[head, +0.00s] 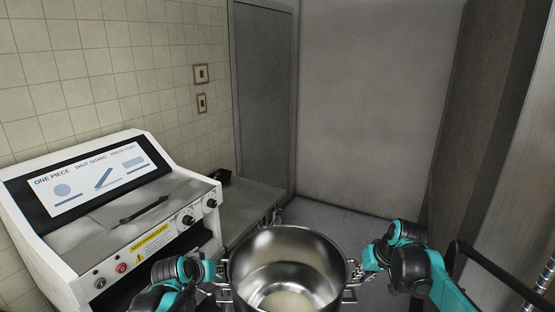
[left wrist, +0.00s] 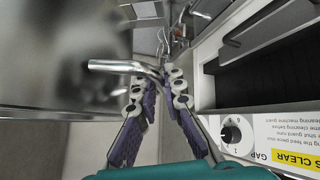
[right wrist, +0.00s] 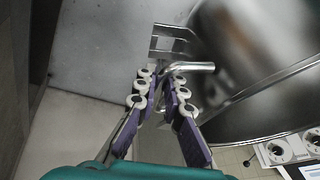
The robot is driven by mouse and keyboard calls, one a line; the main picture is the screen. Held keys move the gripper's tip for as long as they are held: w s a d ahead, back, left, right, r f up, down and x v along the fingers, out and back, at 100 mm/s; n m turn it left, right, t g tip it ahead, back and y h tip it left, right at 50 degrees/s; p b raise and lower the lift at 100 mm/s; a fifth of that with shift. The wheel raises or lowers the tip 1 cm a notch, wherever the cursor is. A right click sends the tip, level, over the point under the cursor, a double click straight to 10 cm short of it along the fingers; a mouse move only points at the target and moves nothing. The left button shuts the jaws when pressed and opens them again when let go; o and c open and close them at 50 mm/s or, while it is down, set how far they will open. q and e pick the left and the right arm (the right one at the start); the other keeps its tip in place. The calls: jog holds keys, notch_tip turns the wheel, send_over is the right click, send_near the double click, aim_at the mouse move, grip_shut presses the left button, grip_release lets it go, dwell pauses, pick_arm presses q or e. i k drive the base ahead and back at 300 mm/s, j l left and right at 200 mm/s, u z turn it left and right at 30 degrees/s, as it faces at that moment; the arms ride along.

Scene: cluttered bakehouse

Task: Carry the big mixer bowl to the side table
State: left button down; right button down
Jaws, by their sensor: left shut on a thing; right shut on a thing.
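The big mixer bowl (head: 262,262) is a shiny steel pot, upright in front of me at the bottom of the head view. A pale patch shows at its bottom; I cannot tell what it is. My left gripper (head: 220,276) is shut on the bowl's left handle (left wrist: 112,66). The left wrist view shows its fingers (left wrist: 158,84) at the bent bar. My right gripper (head: 357,274) is shut on the right handle (right wrist: 200,67), with its fingers (right wrist: 160,84) at the bar. What lies under the bowl is hidden. I cannot tell for certain which surface is the side table.
A white machine (head: 140,248) with a sign and knobs stands close at left. Behind it is a grey worktop (head: 253,197) with a dark object (head: 220,176). Open grey floor (head: 335,222) lies beyond the bowl. A grey wall and dark panels close the back and right.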

aim_at(234, 200)
jog(key=i+z, duration=0.2)
jog(key=i, duration=0.5)
jog(key=i+z, duration=0.15)
jog(key=i, duration=0.5)
jog(key=i+j+z, duration=0.2)
jog(key=i, duration=0.5)
jog(key=i+l+u, duration=0.1)
jog(key=i, duration=0.9)
jog(key=i+l+u, duration=0.15)
jog(key=i+u, duration=0.25)
jog(key=i, duration=0.25)
jog(key=u, duration=2.1)
